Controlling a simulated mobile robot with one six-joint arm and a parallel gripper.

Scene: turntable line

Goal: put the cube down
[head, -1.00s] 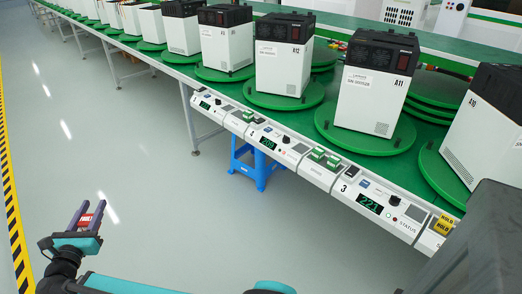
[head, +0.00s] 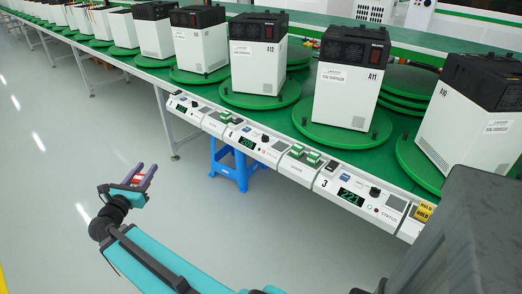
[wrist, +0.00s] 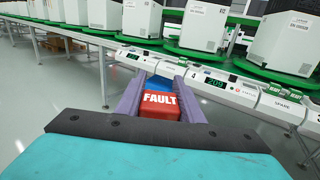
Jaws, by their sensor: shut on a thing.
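The cube (wrist: 160,105) is red with the white word FAULT on it. It sits between the two purple fingers of my gripper (wrist: 160,100) in the wrist view. My gripper is shut on the cube. In the head view my gripper (head: 141,175) is at the left, out over the floor and short of the bench's front panel. The cube shows there only as a small red patch between the fingers.
A long green bench (head: 300,150) carries white machines with black tops on green turntables. The nearest are A12 (head: 257,65), A11 (head: 345,95) and A10 (head: 465,130). A blue stool (head: 230,163) stands under the front edge. The grey floor is open.

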